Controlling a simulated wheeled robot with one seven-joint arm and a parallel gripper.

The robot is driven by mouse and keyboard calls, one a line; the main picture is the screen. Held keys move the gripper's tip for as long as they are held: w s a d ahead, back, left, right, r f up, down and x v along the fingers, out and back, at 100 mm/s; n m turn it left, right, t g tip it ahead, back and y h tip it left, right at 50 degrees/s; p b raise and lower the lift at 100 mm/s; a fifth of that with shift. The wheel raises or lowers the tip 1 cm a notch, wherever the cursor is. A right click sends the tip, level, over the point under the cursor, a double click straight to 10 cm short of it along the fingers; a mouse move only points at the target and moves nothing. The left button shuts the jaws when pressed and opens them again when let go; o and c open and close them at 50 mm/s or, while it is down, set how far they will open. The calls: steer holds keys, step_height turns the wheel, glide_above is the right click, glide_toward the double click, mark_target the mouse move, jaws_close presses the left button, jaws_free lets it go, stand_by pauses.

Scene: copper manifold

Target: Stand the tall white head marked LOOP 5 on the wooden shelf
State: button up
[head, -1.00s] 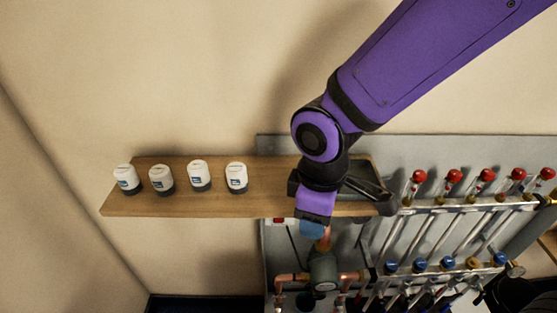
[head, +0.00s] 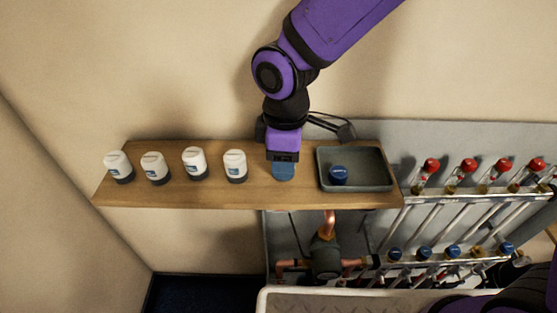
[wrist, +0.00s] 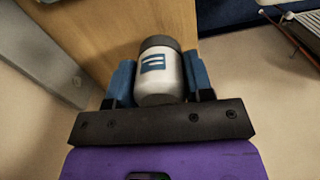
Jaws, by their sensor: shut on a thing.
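In the wrist view a white head (wrist: 158,77) with a dark grey collar and a blue label sits between the two blue fingers of my gripper (wrist: 160,85). The label's mark is too small to read. My gripper (head: 283,172) is shut on this head. In the head view it is over the wooden shelf (head: 300,199), between the row of white heads and the grey tray, and it hides the held head. Whether the held head touches the shelf I cannot tell.
Several white heads with dark collars, the nearest one (head: 235,165) left of my gripper, stand in a row on the shelf. A grey tray (head: 355,187) holding a blue cap (head: 338,175) is to the right. Below right is the manifold with red knobs (head: 468,165) and blue caps.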

steer(key=shift+w+a+f, duration=0.1)
steer(key=shift+w+a, duration=0.2)
steer(key=shift+w, duration=0.35)
steer(key=shift+w+a+f, duration=0.1)
steer(key=shift+w+a, duration=0.2)
steer(key=shift+w, duration=0.35)
steer(key=shift+f, duration=1.7)
steer(key=shift+f, duration=0.15)
steer(key=o, duration=1)
step_height(320, 180, up, 12)
steer(key=shift+r, duration=0.2)
